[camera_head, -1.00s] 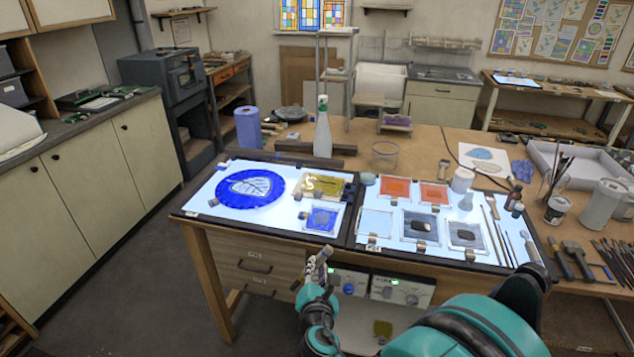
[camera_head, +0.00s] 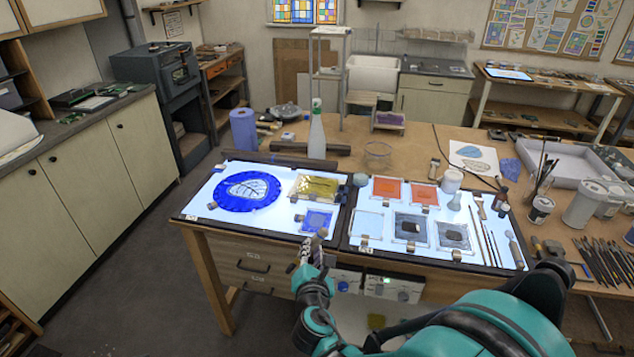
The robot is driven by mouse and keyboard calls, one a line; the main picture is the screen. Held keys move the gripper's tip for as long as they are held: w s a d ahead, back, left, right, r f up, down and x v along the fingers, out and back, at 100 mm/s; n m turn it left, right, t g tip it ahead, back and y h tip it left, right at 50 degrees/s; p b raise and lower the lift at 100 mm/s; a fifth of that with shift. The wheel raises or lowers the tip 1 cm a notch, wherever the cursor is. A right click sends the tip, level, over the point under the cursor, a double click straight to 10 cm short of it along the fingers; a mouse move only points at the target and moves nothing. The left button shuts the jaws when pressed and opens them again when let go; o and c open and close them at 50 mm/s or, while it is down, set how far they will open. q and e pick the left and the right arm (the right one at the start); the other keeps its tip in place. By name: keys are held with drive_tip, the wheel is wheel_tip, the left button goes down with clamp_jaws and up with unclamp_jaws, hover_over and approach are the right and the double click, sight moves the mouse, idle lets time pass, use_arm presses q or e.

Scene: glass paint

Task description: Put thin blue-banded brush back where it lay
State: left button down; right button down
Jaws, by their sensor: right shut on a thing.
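My right gripper (camera_head: 316,247) is at the front edge of the light table, just below the small blue glass square. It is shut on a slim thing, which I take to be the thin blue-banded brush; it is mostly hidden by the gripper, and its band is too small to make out. Several thin brushes (camera_head: 487,240) lie side by side on the right light panel (camera_head: 385,252), right of the dark glass squares. My left gripper is not in view.
The left light panel (camera_head: 200,205) holds a round blue glass piece (camera_head: 228,204), a yellow square (camera_head: 315,187) and the small blue square (camera_head: 317,221). Orange squares (camera_head: 387,188), a bottle (camera_head: 316,135) and a brush jar (camera_head: 540,210) stand or lie nearby. Floor at left is clear.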

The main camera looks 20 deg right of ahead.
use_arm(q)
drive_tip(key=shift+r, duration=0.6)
use_arm(e)
drive_tip(key=shift+r, duration=0.65)
